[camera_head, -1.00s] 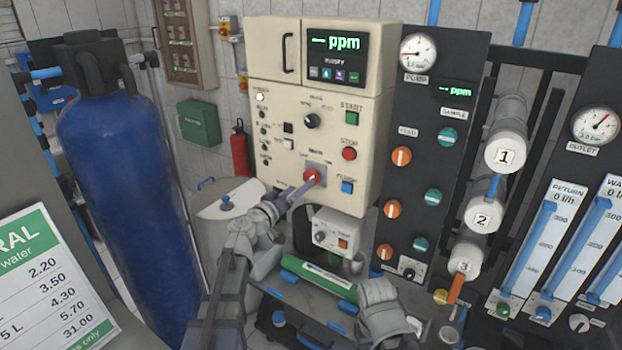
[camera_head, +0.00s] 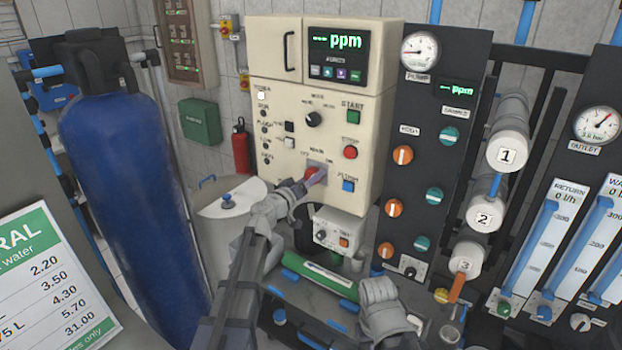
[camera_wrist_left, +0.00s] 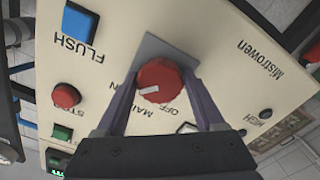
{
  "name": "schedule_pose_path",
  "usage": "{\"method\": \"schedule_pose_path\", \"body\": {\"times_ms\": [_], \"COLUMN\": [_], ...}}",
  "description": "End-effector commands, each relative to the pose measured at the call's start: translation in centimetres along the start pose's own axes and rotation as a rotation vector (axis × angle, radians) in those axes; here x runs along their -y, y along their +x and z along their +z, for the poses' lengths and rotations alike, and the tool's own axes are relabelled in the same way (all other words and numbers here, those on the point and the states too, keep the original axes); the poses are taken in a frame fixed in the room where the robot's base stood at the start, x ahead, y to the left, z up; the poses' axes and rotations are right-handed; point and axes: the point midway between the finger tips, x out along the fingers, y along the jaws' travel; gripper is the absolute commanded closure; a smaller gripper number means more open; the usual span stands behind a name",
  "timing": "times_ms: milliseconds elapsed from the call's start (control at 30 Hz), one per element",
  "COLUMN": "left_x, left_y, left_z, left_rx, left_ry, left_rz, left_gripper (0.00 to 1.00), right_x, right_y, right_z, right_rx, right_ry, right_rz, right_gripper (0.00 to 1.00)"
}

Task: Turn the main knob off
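The main knob (camera_head: 310,175) is red and sits on a grey plate on the cream control panel, under a "MAIN" label. In the left wrist view the knob (camera_wrist_left: 160,82) appears upside down, its white mark pointing left and slightly down, toward the partly hidden "ON" side. "OFF" is printed below it there. My left gripper (camera_head: 317,177) is at the knob; its two purple fingers (camera_wrist_left: 162,80) lie along opposite sides of the knob and appear to touch it. My right gripper is not clearly in view; a grey link of mine shows at the lower middle.
A blue flush button (camera_head: 348,185) and a red stop button (camera_head: 350,152) are close right of the knob. A small white box (camera_head: 340,230) is just below the panel. A green cylinder (camera_head: 318,277) lies on the bench. A blue tank (camera_head: 130,190) stands left.

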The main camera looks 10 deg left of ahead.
Motion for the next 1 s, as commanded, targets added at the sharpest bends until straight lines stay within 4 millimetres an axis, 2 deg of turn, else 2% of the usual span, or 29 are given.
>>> {"method": "schedule_pose_path", "body": {"times_ms": [67,533,767,1000], "left_x": [0.0,0.01,0.01,-0.01], "left_y": [-0.01,-0.02,-0.02,-0.02], "left_z": [0.0,0.0,0.0,-0.01], "left_rx": [0.0,0.0,0.0,0.0], "left_ry": [0.0,0.0,-0.025,-0.153], "left_rz": [0.0,0.0,0.0,0.0], "left_gripper": [0.4,0.92,0.92,0.92], "right_x": [0.0,0.0,0.0,0.0], "right_y": [0.0,0.0,0.0,-0.01], "right_z": [0.0,0.0,0.0,0.0], "right_rx": [0.0,0.0,0.0,0.0], "right_ry": [0.0,0.0,0.0,0.0], "right_rz": [0.0,0.0,0.0,0.0], "right_gripper": [1.0,1.0,1.0,1.0]}}
